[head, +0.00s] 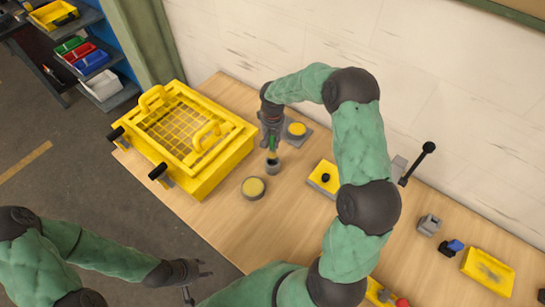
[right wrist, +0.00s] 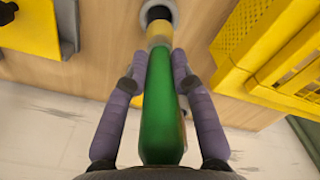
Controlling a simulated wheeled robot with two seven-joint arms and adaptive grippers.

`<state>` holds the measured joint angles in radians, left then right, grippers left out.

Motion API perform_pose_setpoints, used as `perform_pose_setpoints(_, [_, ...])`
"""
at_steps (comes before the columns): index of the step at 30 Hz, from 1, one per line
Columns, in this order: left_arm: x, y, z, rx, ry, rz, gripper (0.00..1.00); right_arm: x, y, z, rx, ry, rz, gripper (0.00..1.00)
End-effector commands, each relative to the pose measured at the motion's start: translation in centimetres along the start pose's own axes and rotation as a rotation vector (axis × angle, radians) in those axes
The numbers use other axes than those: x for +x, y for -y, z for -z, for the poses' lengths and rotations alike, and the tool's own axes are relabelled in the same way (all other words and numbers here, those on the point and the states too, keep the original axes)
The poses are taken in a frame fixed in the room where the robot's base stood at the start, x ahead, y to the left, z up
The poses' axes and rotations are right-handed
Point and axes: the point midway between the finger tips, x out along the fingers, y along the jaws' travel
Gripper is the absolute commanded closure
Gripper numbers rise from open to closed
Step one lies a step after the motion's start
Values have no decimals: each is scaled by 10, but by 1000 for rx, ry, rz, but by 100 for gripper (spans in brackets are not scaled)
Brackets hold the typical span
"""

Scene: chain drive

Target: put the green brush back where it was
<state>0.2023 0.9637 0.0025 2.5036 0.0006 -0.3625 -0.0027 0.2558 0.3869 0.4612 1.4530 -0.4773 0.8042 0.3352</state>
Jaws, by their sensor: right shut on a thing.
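The green brush (right wrist: 162,105) is upright in my right gripper (right wrist: 158,60), whose two fingers press on its green handle from both sides. In the head view the brush (head: 272,144) shows only as a short green piece below my right gripper (head: 271,135). Its lower end is at the small grey cup (head: 273,167) on the table. In the right wrist view the tan part of the brush lines up with the dark opening of the cup (right wrist: 172,8). I cannot tell how deep the tip sits. My left gripper (head: 197,279) is open and empty off the table's front edge.
A yellow basket crate (head: 220,160) stands left of the cup. A round yellow-topped tin (head: 253,188) is in front, a round yellow pad (head: 297,130) behind. A yellow plate with a black knob (head: 323,178) is right. The wall (head: 260,40) is close behind.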

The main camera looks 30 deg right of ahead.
Motion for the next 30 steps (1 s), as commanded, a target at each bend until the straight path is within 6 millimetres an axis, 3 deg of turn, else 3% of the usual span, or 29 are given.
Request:
perform_pose_setpoints(9, [5, 2, 0, -1, 0, 0, 60, 52, 0, -1, 0, 4, 0, 100])
perform_pose_setpoints(21, [7, 3, 0, 0, 0, 0, 60, 93, 0, -1, 0, 3, 0, 100])
perform_pose_setpoints(30, [8, 3, 0, 0, 0, 0, 60, 96, 0, -1, 0, 0, 0, 100])
